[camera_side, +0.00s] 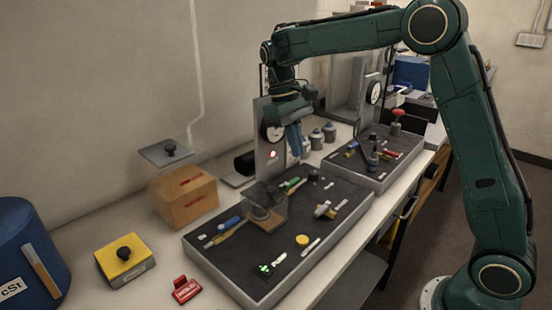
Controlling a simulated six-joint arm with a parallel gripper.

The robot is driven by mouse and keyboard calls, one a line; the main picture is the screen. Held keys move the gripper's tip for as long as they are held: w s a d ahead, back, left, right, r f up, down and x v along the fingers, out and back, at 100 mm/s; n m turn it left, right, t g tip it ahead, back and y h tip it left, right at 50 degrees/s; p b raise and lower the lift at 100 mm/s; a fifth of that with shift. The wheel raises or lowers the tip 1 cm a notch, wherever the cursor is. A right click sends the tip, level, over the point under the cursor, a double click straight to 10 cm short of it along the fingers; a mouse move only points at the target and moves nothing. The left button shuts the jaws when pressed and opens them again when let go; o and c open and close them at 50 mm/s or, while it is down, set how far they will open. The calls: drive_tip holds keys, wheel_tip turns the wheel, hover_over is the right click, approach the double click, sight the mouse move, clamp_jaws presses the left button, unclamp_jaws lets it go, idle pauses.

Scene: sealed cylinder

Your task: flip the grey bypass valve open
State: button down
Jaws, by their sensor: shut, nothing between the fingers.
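My gripper (296,152) hangs from my green arm, its blue fingers pointing down and shut with nothing between them. It is above the back part of the near dark-topped panel (230,257), in front of an upright grey plate with a gauge. A small light-grey fitting (324,209) on the right half of that panel looks like the grey bypass valve; its lever position is too small to tell. My gripper is apart from it, higher and to the left in the picture. Which fitting is the sealed cylinder is unclear.
A clear cover (268,203), a blue-handled fitting (228,223) and a yellow disc (302,240) are on the near panel. The gauge plate (269,175) stands behind. A second panel (378,180) is farther back. A cardboard box (184,203) and yellow block (124,261) stand left.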

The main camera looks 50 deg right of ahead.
sight(323, 210)
drive_tip(key=shift+g, duration=0.6)
drive_tip(key=shift+w+a+f, duration=0.15)
drive_tip(key=shift+w+f, duration=0.55)
drive_tip(key=shift+f, duration=0.15)
drive_tip(key=shift+w+a+f, duration=0.15)
drive_tip(key=shift+w+f, duration=0.55)
drive_tip(key=shift+f, duration=0.1)
drive_tip(key=shift+s+d+f, duration=0.1)
drive_tip(key=shift+s+f, duration=0.05)
drive_tip(key=shift+f, duration=0.25)
drive_tip(key=x, duration=0.9)
drive_tip(key=shift+a, duration=0.25)
drive_tip(key=shift+s+f, duration=0.1)
drive_tip(key=shift+s, duration=1.95)
